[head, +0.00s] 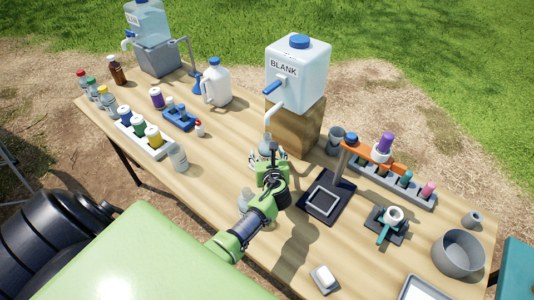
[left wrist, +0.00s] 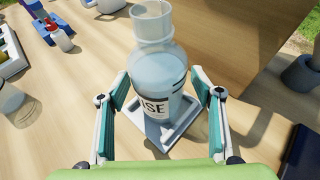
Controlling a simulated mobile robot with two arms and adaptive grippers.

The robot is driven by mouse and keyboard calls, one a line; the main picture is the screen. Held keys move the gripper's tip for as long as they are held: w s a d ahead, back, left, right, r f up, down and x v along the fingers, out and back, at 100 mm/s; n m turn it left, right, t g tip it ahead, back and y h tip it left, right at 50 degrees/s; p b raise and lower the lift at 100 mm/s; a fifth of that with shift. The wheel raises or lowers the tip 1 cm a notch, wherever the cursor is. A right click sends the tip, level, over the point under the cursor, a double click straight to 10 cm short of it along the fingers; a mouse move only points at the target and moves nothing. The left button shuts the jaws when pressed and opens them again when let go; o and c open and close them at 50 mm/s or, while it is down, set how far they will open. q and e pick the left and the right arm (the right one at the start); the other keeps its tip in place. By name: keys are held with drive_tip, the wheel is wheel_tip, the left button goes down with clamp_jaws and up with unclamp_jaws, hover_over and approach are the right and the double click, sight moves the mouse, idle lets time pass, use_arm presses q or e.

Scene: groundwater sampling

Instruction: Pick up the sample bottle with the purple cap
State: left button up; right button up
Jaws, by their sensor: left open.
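My left gripper (head: 270,161) is in front of the wooden block, far from both. The bottle stands on a small white tray (left wrist: 150,132). My right gripper is not in view.
The BLANK container (head: 298,75) stands on a wooden block (head: 298,125) behind the gripper. A dark square tray (head: 325,197) lies right of it. A white rack (head: 142,142) with several capped bottles is at left. A grey bowl (head: 459,254) is at the right.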

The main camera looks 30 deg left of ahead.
use_arm(q)
drive_tip(key=shift+c, duration=0.4)
drive_tip(key=c, duration=1.3)
drive_tip(key=shift+r, duration=0.1)
